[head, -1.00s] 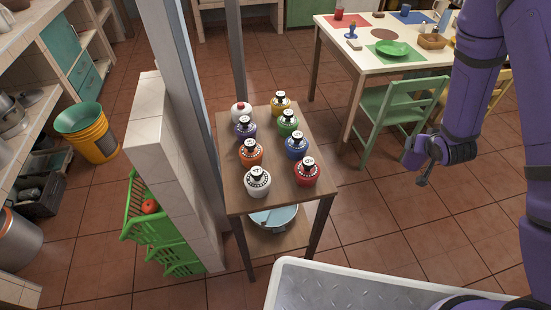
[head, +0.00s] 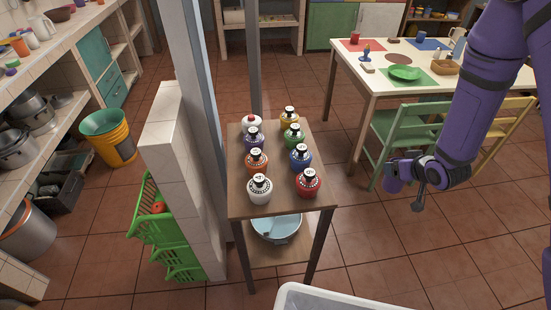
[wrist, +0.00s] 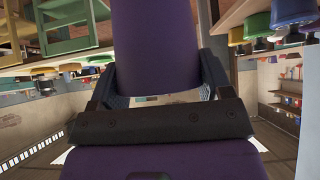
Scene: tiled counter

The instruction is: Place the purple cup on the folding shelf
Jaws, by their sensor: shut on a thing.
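My gripper (head: 409,168) hangs over the floor at the right of the head view, in front of the green chair. It is shut on the purple cup (head: 393,178), which sticks out to the left of the fingers, partly hidden by them. In the wrist view the smooth purple cup (wrist: 155,35) fills the top middle, between the two dark fingers of my gripper (wrist: 157,88). I cannot tell for sure which piece of furniture is the folding shelf.
A small wooden stand (head: 283,205) bears several coloured bottles, with a blue basin (head: 276,227) below. A tiled low wall (head: 172,150) and a grey post stand left of it. The set dining table (head: 375,75) and green chair (head: 405,135) are behind my gripper. Floor between is free.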

